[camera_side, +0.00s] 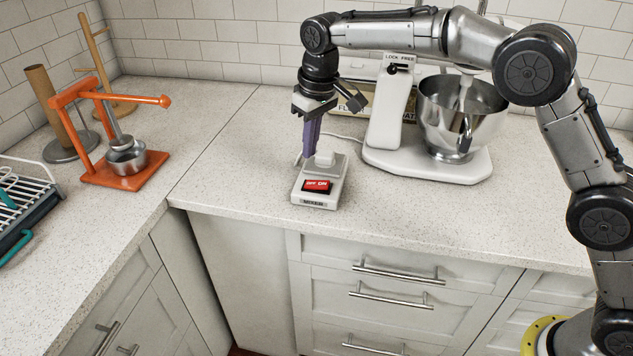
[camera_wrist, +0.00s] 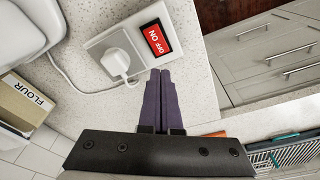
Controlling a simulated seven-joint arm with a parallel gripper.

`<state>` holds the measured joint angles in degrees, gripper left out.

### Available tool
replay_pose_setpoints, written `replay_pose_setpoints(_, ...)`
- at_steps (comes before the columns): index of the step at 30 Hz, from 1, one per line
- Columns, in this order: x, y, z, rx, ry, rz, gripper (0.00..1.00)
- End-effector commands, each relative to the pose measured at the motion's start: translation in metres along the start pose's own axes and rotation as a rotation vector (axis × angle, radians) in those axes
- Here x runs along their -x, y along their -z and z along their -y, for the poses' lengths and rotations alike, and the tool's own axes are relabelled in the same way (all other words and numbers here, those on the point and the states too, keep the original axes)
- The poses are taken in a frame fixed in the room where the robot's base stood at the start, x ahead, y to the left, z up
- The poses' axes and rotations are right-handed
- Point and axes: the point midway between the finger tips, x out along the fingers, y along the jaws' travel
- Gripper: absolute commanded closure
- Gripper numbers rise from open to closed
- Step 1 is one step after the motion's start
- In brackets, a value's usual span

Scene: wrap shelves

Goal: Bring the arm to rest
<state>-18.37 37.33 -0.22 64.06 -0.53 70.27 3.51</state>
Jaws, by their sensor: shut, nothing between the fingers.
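My gripper (camera_side: 310,150) hangs pointing down over the rear part of the switch box (camera_side: 318,201), which sits on the counter. Its purple fingers are together with nothing between them; they also show in the wrist view (camera_wrist: 160,75). The box has a red OFF/ON switch (camera_side: 317,185) on its front half and a white plug (camera_side: 324,159) at its back. In the wrist view the fingertips lie beside the plug (camera_wrist: 117,63) and short of the red switch (camera_wrist: 156,39). I cannot tell whether the fingers touch the box.
A white stand mixer (camera_side: 390,120) with a steel bowl (camera_side: 455,115) stands right of the box. A flour box (camera_wrist: 22,103) is behind. An orange press (camera_side: 120,180), a paper towel holder (camera_side: 60,115) and a dish rack (camera_side: 25,200) are left. Counter (camera_side: 225,150) between is clear.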

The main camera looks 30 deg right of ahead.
Motion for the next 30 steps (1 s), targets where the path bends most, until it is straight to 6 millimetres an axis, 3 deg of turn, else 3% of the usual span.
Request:
replay_pose_setpoints(14,0.005,0.001,-0.005,-0.008,-0.001,-0.007,1.00)
replay_pose_setpoints(17,0.032,0.003,-0.014,-0.025,-0.001,-0.056,1.00)
replay_pose_setpoints(20,0.077,-0.007,-0.030,-0.053,-0.004,-0.117,1.00)
replay_pose_setpoints(24,0.134,-0.045,-0.053,-0.097,-0.012,-0.183,1.00)
replay_pose_setpoints(30,0.187,-0.117,-0.076,-0.150,-0.028,-0.256,1.00)
